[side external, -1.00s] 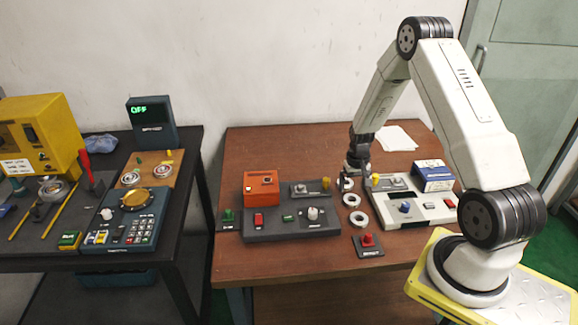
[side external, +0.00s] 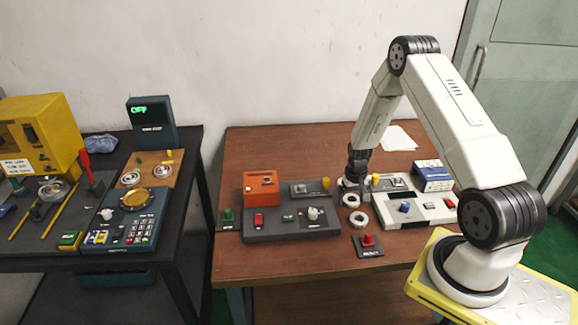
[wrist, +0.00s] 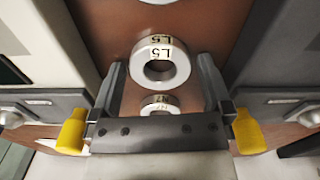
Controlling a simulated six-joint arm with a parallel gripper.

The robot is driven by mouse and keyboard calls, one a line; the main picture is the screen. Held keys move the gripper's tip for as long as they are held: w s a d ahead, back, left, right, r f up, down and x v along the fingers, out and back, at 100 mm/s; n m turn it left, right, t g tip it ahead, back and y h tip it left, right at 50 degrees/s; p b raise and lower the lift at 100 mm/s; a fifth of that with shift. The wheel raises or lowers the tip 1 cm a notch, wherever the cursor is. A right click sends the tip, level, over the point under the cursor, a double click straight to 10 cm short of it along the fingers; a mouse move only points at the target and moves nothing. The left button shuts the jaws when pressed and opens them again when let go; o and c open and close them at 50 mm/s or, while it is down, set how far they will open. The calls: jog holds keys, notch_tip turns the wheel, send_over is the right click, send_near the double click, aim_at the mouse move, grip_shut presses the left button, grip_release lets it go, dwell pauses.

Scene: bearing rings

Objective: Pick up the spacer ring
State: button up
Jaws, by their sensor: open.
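Three pale rings lie in a row on the brown table, and I cannot tell which is the spacer ring. In the wrist view, a ring marked L5 (wrist: 137,72) appears between the fingertips of my gripper (wrist: 161,66). A smaller-looking marked ring (wrist: 147,106) shows below it, partly hidden by the gripper body. The edge of a third ring (wrist: 160,1) shows at the top. In the side view, the near ring (side external: 362,228) and middle ring (side external: 351,207) are clear. My gripper (side external: 352,187) is open and low behind them, hiding most of the far ring.
A dark control panel (side external: 270,235) with an orange box (side external: 261,187) stands left of the rings. A pale panel (side external: 420,218) with a blue-and-white box (side external: 433,176) stands right. Yellow knobs flank the gripper. A red button (side external: 367,240) sits in front.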

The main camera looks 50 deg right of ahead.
jog(key=c, duration=1.3)
jog(key=shift+o, duration=0.2)
jog(key=shift+r, duration=0.1)
jog(key=shift+r, duration=0.7)
jog(key=s+a+r, duration=0.7)
jog(key=s+r, duration=0.4)
jog(key=s, duration=0.1)
jog(key=shift+r, duration=0.2)
